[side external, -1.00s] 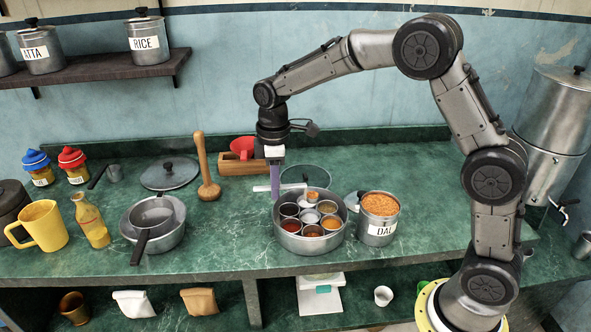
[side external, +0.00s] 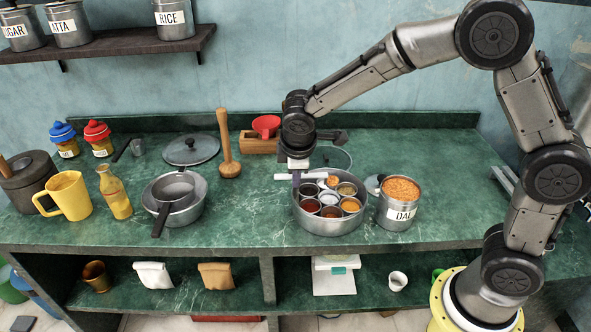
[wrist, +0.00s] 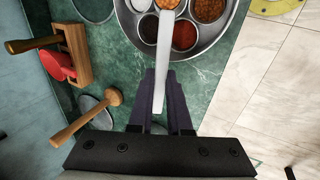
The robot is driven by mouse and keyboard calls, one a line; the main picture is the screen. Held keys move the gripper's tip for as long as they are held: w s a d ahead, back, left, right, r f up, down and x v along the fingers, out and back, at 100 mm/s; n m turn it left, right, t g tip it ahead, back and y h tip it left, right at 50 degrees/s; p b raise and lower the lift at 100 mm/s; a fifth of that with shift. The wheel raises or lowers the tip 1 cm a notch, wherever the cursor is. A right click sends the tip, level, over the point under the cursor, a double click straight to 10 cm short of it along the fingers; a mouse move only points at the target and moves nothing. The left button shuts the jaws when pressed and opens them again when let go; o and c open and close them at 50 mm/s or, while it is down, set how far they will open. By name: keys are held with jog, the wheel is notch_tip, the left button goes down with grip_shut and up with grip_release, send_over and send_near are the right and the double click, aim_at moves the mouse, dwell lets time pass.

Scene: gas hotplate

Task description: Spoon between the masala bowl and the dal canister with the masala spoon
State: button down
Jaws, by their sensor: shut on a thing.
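My gripper (side external: 296,179) is shut on the white handle of the masala spoon (side external: 318,175). In the wrist view the masala spoon (wrist: 164,60) runs up from between my purple fingers (wrist: 160,98). Its far end lies over the masala bowl (side external: 330,224), a round steel pan with several small cups of coloured spices. An orange heap (side external: 332,181) shows at the spoon's far end; I cannot tell clearly whether it is in the spoon or a cup. The dal canister (side external: 398,214), full of orange dal, stands open just right of the masala bowl.
A pan with a small pot (side external: 174,200), a yellow mug (side external: 67,197) and an oil bottle (side external: 115,195) stand on the left. A wooden masher (side external: 229,160) and a wooden box with a red funnel (side external: 262,142) are behind. The counter in front is clear.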

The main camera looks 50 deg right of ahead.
jog(key=s+a+f+t+h, duration=0.1)
jog(key=f+t+h, duration=0.1)
jog(key=t+h, duration=0.2)
jog(key=s+f+t+h, duration=0.1)
jog(key=f+t+h, duration=0.1)
jog(key=t+h, duration=0.2)
jog(key=a+f+t+h, duration=0.1)
jog(key=f+t+h, duration=0.1)
jog(key=t+h, duration=0.2)
jog(key=shift+s+a+f+t+h, duration=0.2)
jog(key=shift+s+a+t+h, duration=0.15)
jog(key=shift+t, duration=0.25)
jog(key=shift+r, duration=0.15)
dwell(2.1)
